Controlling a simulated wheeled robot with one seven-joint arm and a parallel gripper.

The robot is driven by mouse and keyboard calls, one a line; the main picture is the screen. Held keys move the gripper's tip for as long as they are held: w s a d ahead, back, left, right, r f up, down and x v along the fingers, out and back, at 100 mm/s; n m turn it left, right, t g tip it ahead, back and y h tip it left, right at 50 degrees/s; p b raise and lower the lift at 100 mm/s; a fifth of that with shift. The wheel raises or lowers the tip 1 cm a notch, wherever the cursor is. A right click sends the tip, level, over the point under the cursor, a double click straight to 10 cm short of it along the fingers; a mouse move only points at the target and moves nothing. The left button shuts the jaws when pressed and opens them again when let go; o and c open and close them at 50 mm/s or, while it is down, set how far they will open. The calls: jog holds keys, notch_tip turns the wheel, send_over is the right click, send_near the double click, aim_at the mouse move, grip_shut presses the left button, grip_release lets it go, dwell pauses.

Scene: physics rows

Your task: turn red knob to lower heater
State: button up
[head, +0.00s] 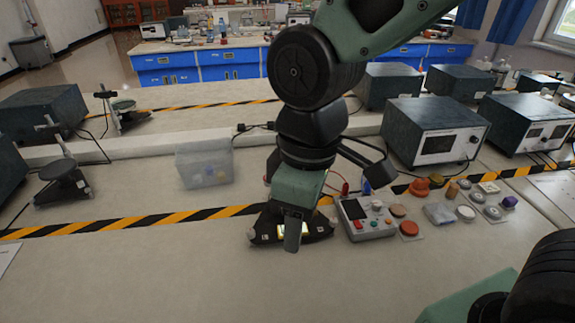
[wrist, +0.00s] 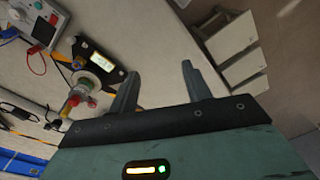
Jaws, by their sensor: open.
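A dark device (head: 318,228) with a lit yellow display stands on the bench, partly hidden behind my gripper (head: 292,236) in the head view. In the wrist view the device (wrist: 120,75) lies left of my gripper (wrist: 158,78), with a pale round part beside its display. Small red parts (wrist: 91,102) show beyond it; I cannot tell whether one is the red knob. My gripper is open, with nothing between its fingers. Its fingers appear apart from the device in the wrist view; their height over the bench is unclear.
A grey meter box (head: 352,209) with coloured buttons stands just right, with leads behind it. A red round button (head: 409,228) and several small parts lie farther right. The front bench (head: 150,280) is clear.

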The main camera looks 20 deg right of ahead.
jog(key=w+d+r+n, duration=0.1)
jog(key=w+d+n, duration=0.25)
jog(key=w, duration=0.65)
jog(key=w+d+r+n+b, duration=0.15)
jog(key=w+n, duration=0.35)
jog(key=w, duration=0.5)
jog(key=w+d+r+n, duration=0.1)
jog(key=w+d+n, duration=0.25)
jog(key=w, duration=0.65)
jog(key=shift+h, duration=0.4)
jog(key=f+p, duration=0.3)
jog(key=f, duration=1.4)
jog(key=shift+a, duration=0.2)
jog(key=c, duration=1)
